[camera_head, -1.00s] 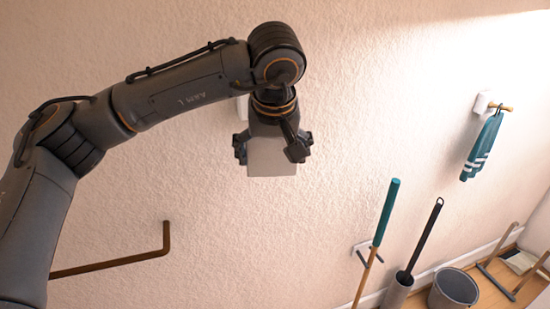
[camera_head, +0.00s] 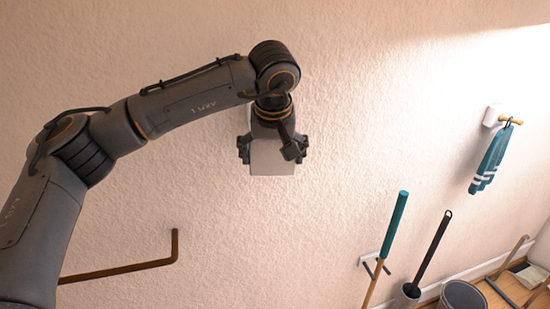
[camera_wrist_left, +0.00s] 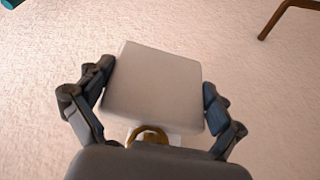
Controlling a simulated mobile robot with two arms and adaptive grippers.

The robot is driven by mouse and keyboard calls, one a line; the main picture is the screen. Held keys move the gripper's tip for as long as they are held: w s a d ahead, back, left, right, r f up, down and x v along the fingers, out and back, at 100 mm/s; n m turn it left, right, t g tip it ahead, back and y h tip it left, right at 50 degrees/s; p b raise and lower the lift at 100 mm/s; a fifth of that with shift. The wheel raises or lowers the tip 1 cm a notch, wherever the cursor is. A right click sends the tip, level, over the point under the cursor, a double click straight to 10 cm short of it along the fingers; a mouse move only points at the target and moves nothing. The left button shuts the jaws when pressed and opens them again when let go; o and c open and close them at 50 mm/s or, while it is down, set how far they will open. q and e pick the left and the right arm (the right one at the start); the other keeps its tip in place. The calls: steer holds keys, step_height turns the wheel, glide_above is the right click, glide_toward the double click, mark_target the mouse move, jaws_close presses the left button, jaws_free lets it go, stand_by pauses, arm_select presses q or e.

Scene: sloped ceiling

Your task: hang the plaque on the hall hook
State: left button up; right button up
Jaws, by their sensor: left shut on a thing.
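The plaque (camera_head: 271,160) is a pale, plain square block. My left gripper (camera_head: 270,148) is shut on its two side edges and holds it in front of the wall. In the left wrist view the plaque (camera_wrist_left: 153,88) sits between both fingers of the left gripper (camera_wrist_left: 159,84). A brownish-gold loop (camera_wrist_left: 148,132) shows at its lower edge, close to a white piece. A white wall plate (camera_head: 249,115) shows partly behind my left wrist. It may be the hall hook; its peg is hidden. I cannot tell whether the loop touches it. My right gripper is not in view.
A brown bent rail (camera_head: 174,246) is at lower left. At right, a teal striped towel (camera_head: 490,160) hangs from a white-plated peg (camera_head: 492,115). A teal-handled tool (camera_head: 394,225), a brush in a holder (camera_head: 410,292) and a bucket (camera_head: 463,296) stand at lower right. The wall between is bare.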

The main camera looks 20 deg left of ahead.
arm_select(q)
steer(key=shift+w+a+f, duration=0.45)
steer(key=shift+w+f, duration=0.05)
steer(key=shift+w, duration=0.1)
steer(key=shift+s+f, duration=0.1)
steer(key=shift+f, duration=0.2)
steer(key=shift+f, duration=0.15)
steer(key=o, duration=1.3)
steer(key=shift+o, duration=0.2)
